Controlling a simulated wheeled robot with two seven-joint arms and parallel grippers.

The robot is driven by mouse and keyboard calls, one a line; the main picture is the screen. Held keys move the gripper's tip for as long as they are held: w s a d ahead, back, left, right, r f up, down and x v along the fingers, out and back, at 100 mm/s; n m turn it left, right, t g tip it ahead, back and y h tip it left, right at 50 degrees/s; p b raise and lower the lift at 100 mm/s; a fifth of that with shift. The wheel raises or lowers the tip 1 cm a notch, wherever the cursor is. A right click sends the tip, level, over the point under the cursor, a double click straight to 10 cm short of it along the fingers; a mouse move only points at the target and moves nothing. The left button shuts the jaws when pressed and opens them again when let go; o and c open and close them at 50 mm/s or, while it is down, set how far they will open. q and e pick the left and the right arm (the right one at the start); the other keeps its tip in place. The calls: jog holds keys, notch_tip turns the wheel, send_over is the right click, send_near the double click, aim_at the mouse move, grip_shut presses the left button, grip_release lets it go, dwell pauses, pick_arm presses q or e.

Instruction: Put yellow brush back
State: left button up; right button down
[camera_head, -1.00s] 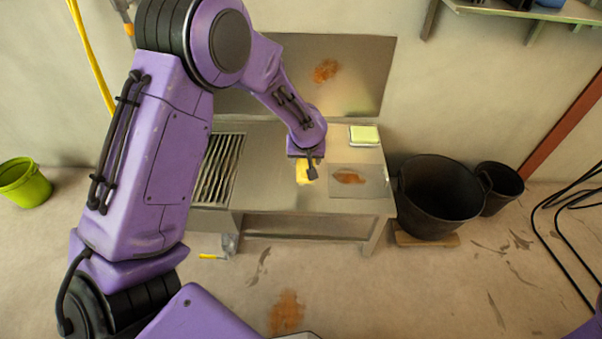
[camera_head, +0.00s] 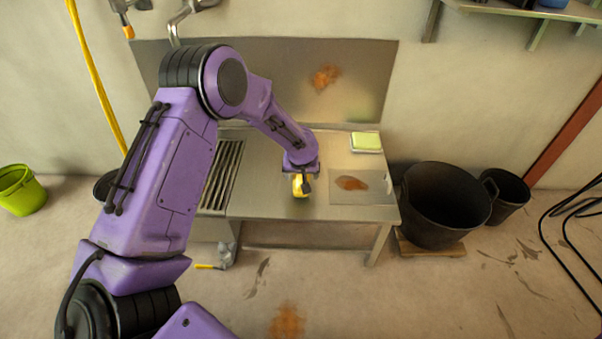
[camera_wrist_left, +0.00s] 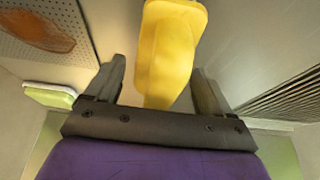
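The yellow brush (camera_head: 301,186) is at the middle of the metal table (camera_head: 275,205), directly below my left gripper (camera_head: 304,178). In the left wrist view the brush (camera_wrist_left: 166,52) lies between the two dark fingers of my left gripper (camera_wrist_left: 160,85). The fingers stand apart, with a visible gap between the left finger and the brush. Whether the brush touches the table is hidden by the gripper and the viewing angle. My right gripper is not in view.
A green-and-white sponge-like block (camera_head: 366,142) and a rust-stained plate (camera_head: 375,190) are right of the brush. A slatted grate (camera_head: 222,175) is left.

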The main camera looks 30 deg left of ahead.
pick_arm(q)
jog(key=p+v, duration=0.4)
jog(key=v, duration=0.7)
jog(key=shift+r, duration=0.35)
jog(key=shift+s+d+r+p, duration=0.1)
jog(key=shift+s+r+p, duration=0.05)
jog(key=shift+r+p, duration=0.2)
jog(key=s+d+f+g+h, duration=0.1)
jog(key=s+d+f+h, duration=0.1)
jog(key=s+d+f, duration=0.4)
jog(key=s+d+f+h, duration=0.1)
jog(key=s+d+f, duration=0.1)
jog(key=s+f, duration=0.7)
jog(key=s+a+f+y, duration=0.2)
jog(key=s+f, duration=0.1)
jog(key=s, duration=0.6)
jog(key=s+a+f+y, duration=0.2)
jog(key=s+f, duration=0.1)
jog(key=s, duration=0.6)
jog(key=shift+s+a, duration=0.2)
jog(key=shift+a, duration=0.05)
jog(key=shift+r, duration=0.2)
